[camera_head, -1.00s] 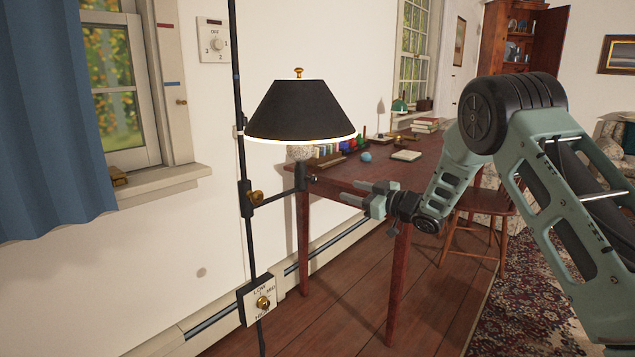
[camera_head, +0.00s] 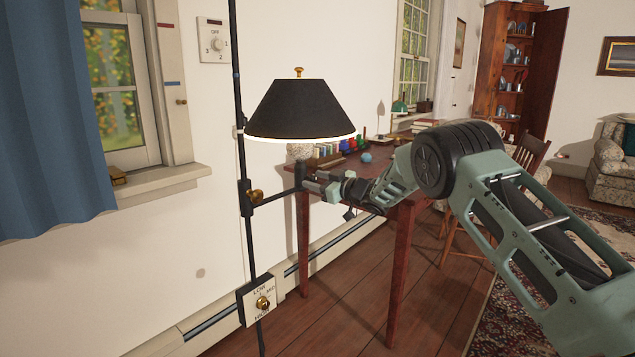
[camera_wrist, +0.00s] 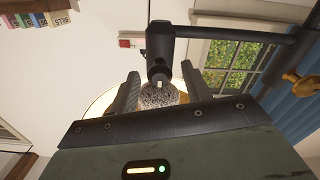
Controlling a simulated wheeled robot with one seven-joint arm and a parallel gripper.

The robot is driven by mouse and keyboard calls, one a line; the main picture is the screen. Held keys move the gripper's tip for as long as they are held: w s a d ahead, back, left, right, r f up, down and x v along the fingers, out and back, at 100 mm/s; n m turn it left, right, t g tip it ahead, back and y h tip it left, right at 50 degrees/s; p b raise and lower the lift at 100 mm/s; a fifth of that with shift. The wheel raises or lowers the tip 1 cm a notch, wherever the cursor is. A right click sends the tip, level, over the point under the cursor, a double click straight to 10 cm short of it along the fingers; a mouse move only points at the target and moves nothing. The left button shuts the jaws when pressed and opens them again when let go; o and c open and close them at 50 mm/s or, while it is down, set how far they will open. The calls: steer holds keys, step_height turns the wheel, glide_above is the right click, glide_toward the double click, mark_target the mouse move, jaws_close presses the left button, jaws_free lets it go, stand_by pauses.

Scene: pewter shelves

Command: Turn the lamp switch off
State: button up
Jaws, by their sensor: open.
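The lamp has a black shade (camera_head: 299,112) with a glowing lower rim, so it looks lit. It hangs from a side arm (camera_head: 272,200) on a black pole. A speckled grey part (camera_head: 298,151) shows under the shade, above the black socket; the wrist view shows it too (camera_wrist: 160,95). A switch plate marked LOW, MED, HIGH, with a brass knob (camera_head: 262,303), is low on the pole; its setting is unclear. My gripper (camera_head: 315,186) is open just right of the socket. In the wrist view its fingers (camera_wrist: 160,72) flank the socket and speckled part; contact cannot be told.
A wall dial marked OFF, 1, 2, 3 (camera_head: 214,40) is above left. A brass clamp knob (camera_head: 255,196) joins the side arm to the pole. A red-brown desk (camera_head: 401,235) with books stands behind my arm. The floor left of the desk leg is clear.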

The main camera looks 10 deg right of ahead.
steer(key=c, duration=1)
steer(key=n+b, duration=0.1)
steer(key=n, duration=0.1)
steer(key=n+b, duration=0.2)
steer(key=shift+f+n, duration=0.2)
steer(key=shift+n, duration=0.1)
steer(key=n+b, duration=0.3)
steer(key=n, duration=0.1)
steer(key=shift+f+n, duration=0.1)
steer(key=shift+n, duration=0.2)
steer(key=n+b, duration=0.5)
steer(key=n, duration=0.1)
steer(key=shift+n+b, duration=1.3)
steer(key=shift+n, duration=0.1)
